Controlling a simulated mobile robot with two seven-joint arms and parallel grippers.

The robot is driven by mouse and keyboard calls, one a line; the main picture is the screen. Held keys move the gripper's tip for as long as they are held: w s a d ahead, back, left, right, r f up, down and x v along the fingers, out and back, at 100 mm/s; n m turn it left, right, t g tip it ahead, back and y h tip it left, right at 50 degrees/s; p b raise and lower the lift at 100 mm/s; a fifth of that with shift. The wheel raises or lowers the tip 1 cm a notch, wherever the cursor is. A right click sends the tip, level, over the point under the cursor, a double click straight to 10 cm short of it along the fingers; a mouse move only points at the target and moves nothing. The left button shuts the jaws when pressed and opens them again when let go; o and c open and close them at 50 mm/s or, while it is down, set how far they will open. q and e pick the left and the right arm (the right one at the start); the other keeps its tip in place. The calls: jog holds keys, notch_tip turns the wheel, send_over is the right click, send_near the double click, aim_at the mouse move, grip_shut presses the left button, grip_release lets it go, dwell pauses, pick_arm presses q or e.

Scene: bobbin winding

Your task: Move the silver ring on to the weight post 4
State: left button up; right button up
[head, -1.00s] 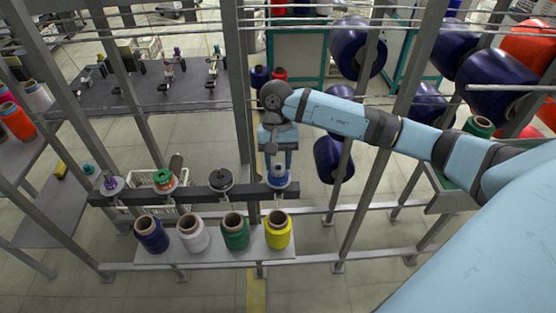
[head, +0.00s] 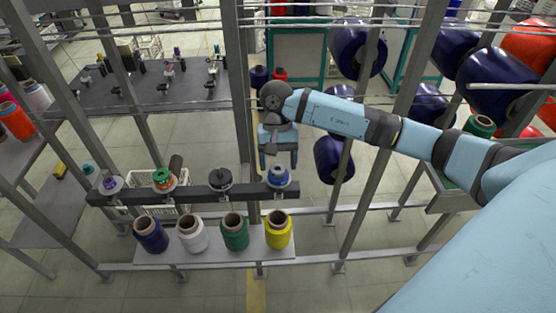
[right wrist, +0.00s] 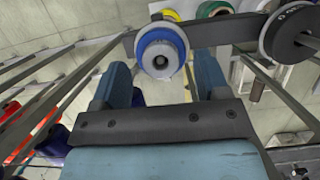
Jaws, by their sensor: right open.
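A dark rail (head: 200,193) carries a row of posts with bobbins. My right gripper (head: 278,165) is just behind this bobbin and open. In the right wrist view the blue bobbin (right wrist: 161,52) stands just beyond and between the spread fingertips (right wrist: 160,75), with a gap to each finger. A black disc-shaped bobbin (head: 220,180) is to its left, then a green one (head: 163,179) and a purple one (head: 110,183). My left gripper is not in view.
A shelf (head: 170,255) in front of the rail holds blue, white, green and yellow (head: 278,230) thread cones. Grey frame uprights (head: 245,110) and thin bars surround my right arm.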

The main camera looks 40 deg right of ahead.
jog(key=b+v, duration=0.2)
jog(key=v, duration=0.9)
jog(key=s+a+m+t+y+p, duration=0.2)
jog(key=s+a+m+y, duration=0.2)
jog(key=a+m+y, duration=0.6)
jog(key=s+a+m+t+y+p, duration=0.25)
jog(key=a+m+y, duration=0.55)
jog(key=a, duration=0.5)
jog(key=s+d+f+m+t+h+p, duration=0.1)
jog(key=s+d+f+m+t+h, duration=0.15)
jog(key=f+m+t+h, duration=1)
jog(key=s+d+f+m+t+h+p, duration=0.1)
jog(key=d+m+t+p, duration=0.2)
jog(key=m, duration=1.9)
jog(key=s+d+f+m+g+h, duration=0.3)
jog(key=s+f+m+g, duration=0.3)
jog(key=s+f+m, duration=0.4)
jog(key=shift+s+d+f, duration=0.25)
jog(key=shift+s+d, duration=0.05)
jog(key=shift+s, duration=0.6)
